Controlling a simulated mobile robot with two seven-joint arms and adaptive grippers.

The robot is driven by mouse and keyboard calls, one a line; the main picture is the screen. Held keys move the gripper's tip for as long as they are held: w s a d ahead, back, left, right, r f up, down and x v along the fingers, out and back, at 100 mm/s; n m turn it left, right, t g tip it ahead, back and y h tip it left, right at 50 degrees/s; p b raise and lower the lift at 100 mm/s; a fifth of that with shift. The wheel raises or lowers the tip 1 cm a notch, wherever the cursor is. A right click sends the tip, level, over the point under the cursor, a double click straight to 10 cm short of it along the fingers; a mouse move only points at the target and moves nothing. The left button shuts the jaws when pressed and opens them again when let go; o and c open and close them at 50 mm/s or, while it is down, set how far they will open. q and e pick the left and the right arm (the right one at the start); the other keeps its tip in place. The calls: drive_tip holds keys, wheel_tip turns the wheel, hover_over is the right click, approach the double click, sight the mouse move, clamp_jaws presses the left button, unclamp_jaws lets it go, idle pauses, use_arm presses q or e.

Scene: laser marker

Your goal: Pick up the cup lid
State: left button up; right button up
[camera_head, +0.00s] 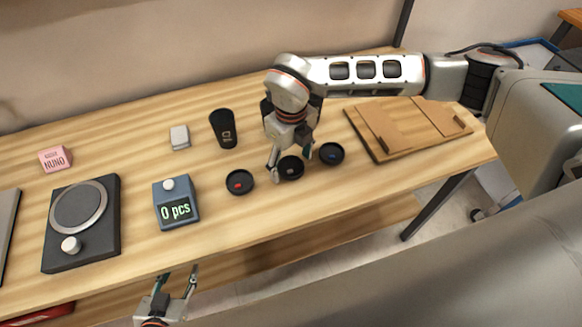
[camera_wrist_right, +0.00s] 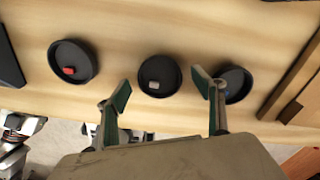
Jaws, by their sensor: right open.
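Three round black lids lie in a row on the wooden table. The left lid (camera_head: 239,181) has a red tab, the middle lid (camera_head: 291,168) a grey tab, and the right lid (camera_head: 331,153) a blue tab. My right gripper (camera_head: 292,166) is open over the middle lid. In the right wrist view the middle lid (camera_wrist_right: 160,75) shows between the open fingers, the red-tab lid (camera_wrist_right: 73,61) is left of them, and the right finger partly covers the blue-tab lid (camera_wrist_right: 235,84). A black cup (camera_head: 223,128) stands behind. My left gripper (camera_head: 176,281) is open and empty at the table's front edge.
A counter reading "0 pcs" (camera_head: 176,204) and a dark device with a round plate (camera_head: 82,227) stand left. A small white box (camera_head: 180,138) and a pink NUNO block (camera_head: 55,159) lie behind. A wooden board (camera_head: 408,128) lies right of the lids.

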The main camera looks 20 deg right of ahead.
drive_tip(key=shift+f, duration=0.1)
drive_tip(key=c, duration=1)
drive_tip(key=shift+c, duration=0.2)
